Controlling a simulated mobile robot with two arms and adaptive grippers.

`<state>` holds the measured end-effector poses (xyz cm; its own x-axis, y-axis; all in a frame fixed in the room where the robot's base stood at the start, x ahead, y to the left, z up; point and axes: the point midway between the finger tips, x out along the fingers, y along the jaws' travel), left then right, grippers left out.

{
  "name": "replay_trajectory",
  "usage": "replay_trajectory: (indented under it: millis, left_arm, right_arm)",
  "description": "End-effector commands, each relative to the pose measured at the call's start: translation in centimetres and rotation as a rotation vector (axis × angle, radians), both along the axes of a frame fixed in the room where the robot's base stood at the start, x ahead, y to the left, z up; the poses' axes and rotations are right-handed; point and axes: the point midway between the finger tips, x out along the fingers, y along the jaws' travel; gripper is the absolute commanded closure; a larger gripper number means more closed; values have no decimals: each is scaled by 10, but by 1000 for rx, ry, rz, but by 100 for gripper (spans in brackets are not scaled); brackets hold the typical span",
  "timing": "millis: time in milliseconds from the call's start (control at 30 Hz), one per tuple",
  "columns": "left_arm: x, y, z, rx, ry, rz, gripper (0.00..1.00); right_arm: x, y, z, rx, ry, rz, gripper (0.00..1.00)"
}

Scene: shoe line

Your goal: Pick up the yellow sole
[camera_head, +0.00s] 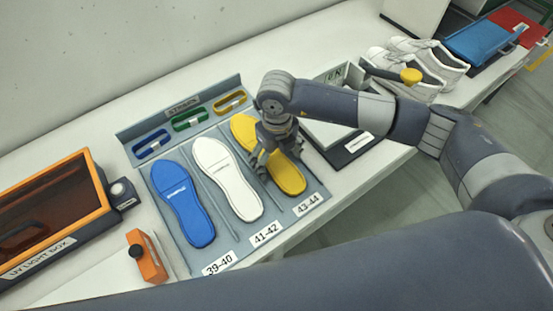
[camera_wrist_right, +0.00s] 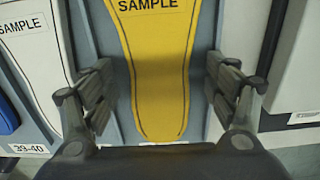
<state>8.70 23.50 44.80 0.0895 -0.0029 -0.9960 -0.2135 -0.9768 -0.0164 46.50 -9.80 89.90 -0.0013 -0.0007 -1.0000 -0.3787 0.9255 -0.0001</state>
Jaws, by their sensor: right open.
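The yellow sole (camera_head: 289,178) lies flat in the right-hand slot of the grey sample tray (camera_head: 222,247), by the label 43-44. My right gripper (camera_head: 270,172) is above it and hides its middle part. In the right wrist view the yellow sole (camera_wrist_right: 158,75) runs between the two open fingers of my right gripper (camera_wrist_right: 160,95), one on each side, with nothing held. My left gripper is not in view.
A white sole (camera_head: 226,178) and a blue sole (camera_head: 183,203) lie in the slots to the left. Coloured straps (camera_head: 188,120) are behind. A UV light box (camera_head: 50,215) stands left; a box (camera_head: 335,130) and white shoes (camera_head: 425,65) are right.

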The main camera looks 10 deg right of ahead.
Motion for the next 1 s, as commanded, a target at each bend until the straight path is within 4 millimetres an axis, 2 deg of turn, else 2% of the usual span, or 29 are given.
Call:
replay_trajectory:
  millis: [133,300,367,400,767,867,1000]
  left_arm:
    - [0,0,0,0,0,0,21]
    - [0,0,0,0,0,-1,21]
    - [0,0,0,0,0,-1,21]
    - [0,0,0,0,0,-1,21]
    - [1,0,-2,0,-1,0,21]
    - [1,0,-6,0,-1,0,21]
    - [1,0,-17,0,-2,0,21]
  right_arm:
    - [0,0,0,0,-1,1,20]
    - [0,0,0,0,-1,0,59]
    - [0,0,0,0,-1,1,72]
    - [0,0,0,0,-1,1,75]
    - [1,1,2,1,-3,1,75]
    - [2,1,8,2,-5,0,75]
    - [2,1,26,3,-7,2,75]
